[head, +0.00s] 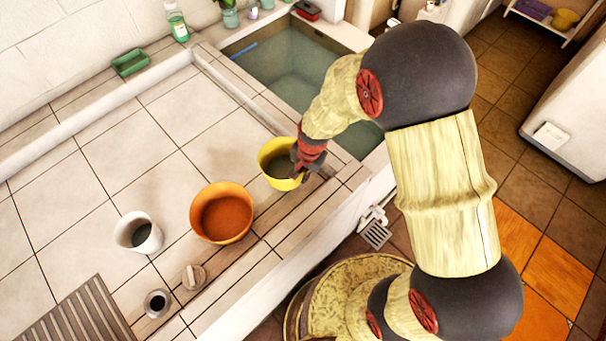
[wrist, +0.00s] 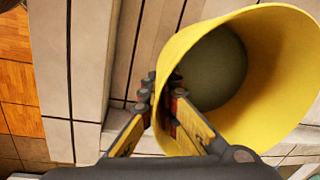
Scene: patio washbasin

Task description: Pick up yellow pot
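The yellow pot (head: 266,158) is in the middle of the head view, at the counter's edge beside the basin. It looks roughly upright; whether its base touches the tiles is hard to tell. In the wrist view the yellow pot (wrist: 280,100) fills the right side, its open mouth facing the camera. My gripper (head: 299,168) is at the pot's right rim. In the wrist view my gripper (wrist: 162,98) has one finger outside the wall and one inside, close together, with the wall pinched between them. Part of the rim is hidden behind the fingers.
An orange pot (head: 222,213) stands just left of the yellow pot. A white cup (head: 138,233), a small grey jar (head: 157,303) and a round knob-like piece (head: 194,277) are farther left. The water-filled basin (head: 285,65) lies behind. Bare tiles are free at the left.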

